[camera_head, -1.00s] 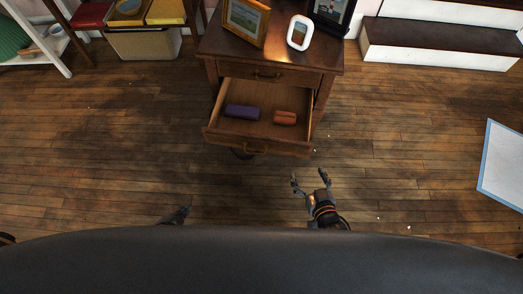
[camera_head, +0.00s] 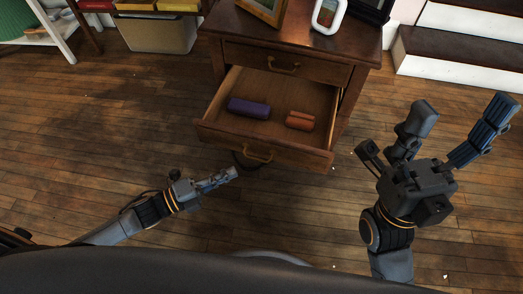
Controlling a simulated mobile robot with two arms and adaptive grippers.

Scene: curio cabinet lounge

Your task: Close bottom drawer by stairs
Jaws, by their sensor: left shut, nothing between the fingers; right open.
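The wooden cabinet (camera_head: 318,42) stands ahead of me, beside the stairs (camera_head: 455,50). Its bottom drawer (camera_head: 268,147) is pulled out, with a brass handle (camera_head: 257,154) on its front. A purple case (camera_head: 249,107) and an orange-brown case (camera_head: 300,121) lie inside it. The cabinet's upper drawer (camera_head: 310,68) is shut. My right gripper (camera_head: 462,112) is open and empty, raised to the right of the drawer, fingers pointing up and away.
Picture frames (camera_head: 328,15) stand on the cabinet top. A beige bin (camera_head: 158,34) sits under a shelf at the back left, beside a white-legged stand (camera_head: 58,38). The wooden floor (camera_head: 90,130) left of the drawer is mostly clear.

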